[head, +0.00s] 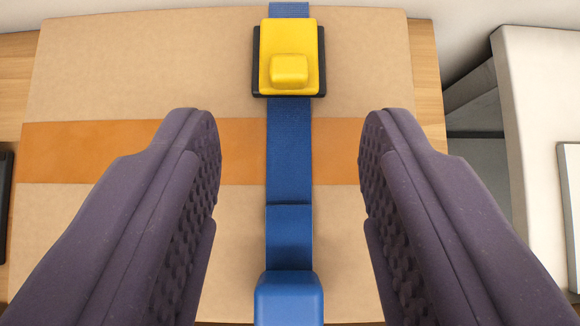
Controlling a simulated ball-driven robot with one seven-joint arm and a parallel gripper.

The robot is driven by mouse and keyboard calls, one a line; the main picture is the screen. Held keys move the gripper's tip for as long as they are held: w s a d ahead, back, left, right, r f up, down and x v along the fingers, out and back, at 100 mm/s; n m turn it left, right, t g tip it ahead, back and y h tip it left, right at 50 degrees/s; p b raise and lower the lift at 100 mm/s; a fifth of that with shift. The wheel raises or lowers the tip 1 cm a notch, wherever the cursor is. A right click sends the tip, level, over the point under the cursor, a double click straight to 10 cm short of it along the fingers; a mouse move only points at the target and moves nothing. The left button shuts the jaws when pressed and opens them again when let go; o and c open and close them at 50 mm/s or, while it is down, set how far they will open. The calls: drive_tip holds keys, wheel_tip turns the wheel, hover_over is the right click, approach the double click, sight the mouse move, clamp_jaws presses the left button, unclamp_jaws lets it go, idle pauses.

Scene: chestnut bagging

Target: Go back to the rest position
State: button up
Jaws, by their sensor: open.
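My gripper (290,150) is open and empty, with its two dark purple textured fingers wide apart at the left and right. Between the fingers, a blue strap (290,150) runs over a tan cardboard-like surface (140,60). A yellow buckle (290,50) with a raised button and a dark edge sits on the strap at the top. A blue block-like piece (289,298) lies at the strap's lower end, cut off by the picture's bottom edge. The fingers look apart from the strap and buckle.
An orange-brown band (70,150) crosses the tan surface. Wooden table (427,70) shows at both sides. A white boxy object (535,90) stands at the right, with a pale panel (571,200) at the edge. A dark object (4,200) is at the left edge.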

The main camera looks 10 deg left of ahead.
drive_tip(key=shift+s, duration=0.15)
drive_tip(key=s+d+r+t, duration=0.1)
drive_tip(key=s+d+r, duration=0.2)
drive_tip(key=r, duration=0.9)
drive_tip(key=s+d+r+m+t, duration=0.1)
drive_tip(key=s+d+r+t, duration=0.15)
drive_tip(key=r, duration=0.85)
drive_tip(key=s+d+r+t, duration=0.1)
drive_tip(key=s+d+r, duration=0.15)
drive_tip(key=r, duration=0.95)
drive_tip(key=s+d+r+m+t+h, duration=0.1)
drive_tip(key=s+d+r, duration=0.3)
drive_tip(key=s+r, duration=0.6)
wheel_tip(320, 180, up, 2)
drive_tip(key=shift+s+d+r+t+h, duration=0.15)
drive_tip(key=shift+s+d+t+h, duration=0.1)
drive_tip(key=shift+d+t+h, duration=0.2)
drive_tip(key=shift+c, duration=0.4)
drive_tip(key=shift+s, duration=0.1)
